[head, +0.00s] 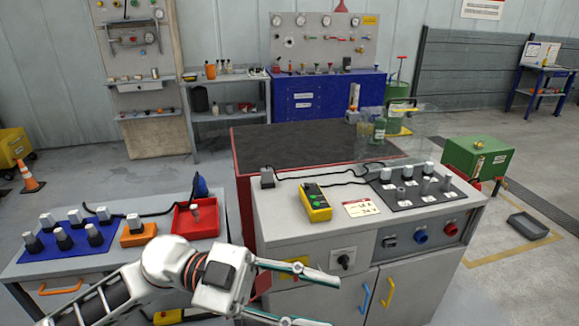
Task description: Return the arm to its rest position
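My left arm (165,265) comes in from the lower left and reaches right across the front of the benches. Its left gripper (333,303) is open, with its two fingers spread apart and pointing right. Nothing shows between the fingers, only the grey cabinet front behind them. The lower finger runs close to the bottom edge of the picture. My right arm and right gripper are not in view.
A grey cabinet bench (300,220) holds a yellow tester (316,203), a label card (360,208) and a dark mat (402,203) with several fittings. The left bench (75,262) carries a blue mat (50,246), an orange block (138,236) and a red tray (182,223).

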